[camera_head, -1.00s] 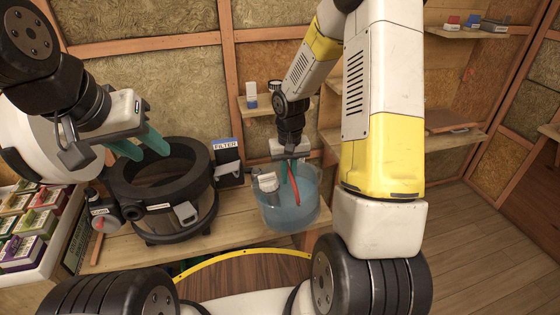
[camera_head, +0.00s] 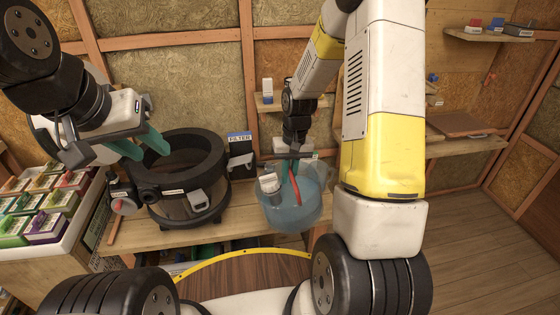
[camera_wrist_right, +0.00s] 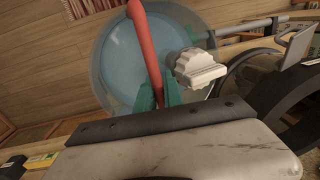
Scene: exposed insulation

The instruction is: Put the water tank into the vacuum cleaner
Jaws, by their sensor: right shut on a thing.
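The water tank (camera_head: 292,212) is a translucent blue round tub with a red handle and a white-grey fitting on its left. My right gripper (camera_head: 293,175) is shut on the red handle (camera_wrist_right: 146,50), its green fingers around it in the right wrist view. The tank is upright, to the right of the vacuum cleaner, overlapping the table's front edge; I cannot tell whether it touches the table. The vacuum cleaner (camera_head: 162,197) is a black, open-topped round body on the table. My left gripper (camera_head: 152,148) is open and empty, its fingers above the vacuum cleaner's far-left rim.
A dark box marked FILTER (camera_head: 240,142) stands behind, between vacuum cleaner and tank. A rack of colourful boxes (camera_head: 50,215) is at the left. The wooden table (camera_head: 150,238) has little bare room at its front. Small shelves hang on the back wall.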

